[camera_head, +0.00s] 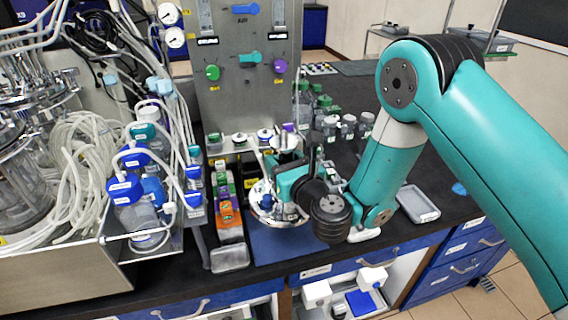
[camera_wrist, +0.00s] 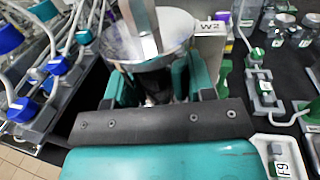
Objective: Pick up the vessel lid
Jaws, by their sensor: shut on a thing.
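The vessel lid is a round shiny metal disc with fittings on top. In the head view the lid (camera_head: 283,217) is above the blue mat (camera_head: 285,245), partly hidden by my gripper (camera_head: 285,180). In the wrist view the lid (camera_wrist: 125,48) fills the top middle, with a tall metal post rising from it. My gripper (camera_wrist: 160,88) is shut on the lid, its teal fingers on either side of a dark part at the near edge. The exact contact is partly hidden. Whether the lid touches anything below cannot be told.
A rack of blue-capped bottles (camera_head: 140,190) with tubing stands on the left. A grey panel (camera_head: 245,105) with valves and knobs rises behind. Green-capped bottles (camera_head: 318,105) and white-capped jars (camera_head: 348,125) stand behind my arm. A grey tray (camera_head: 418,204) lies on the right.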

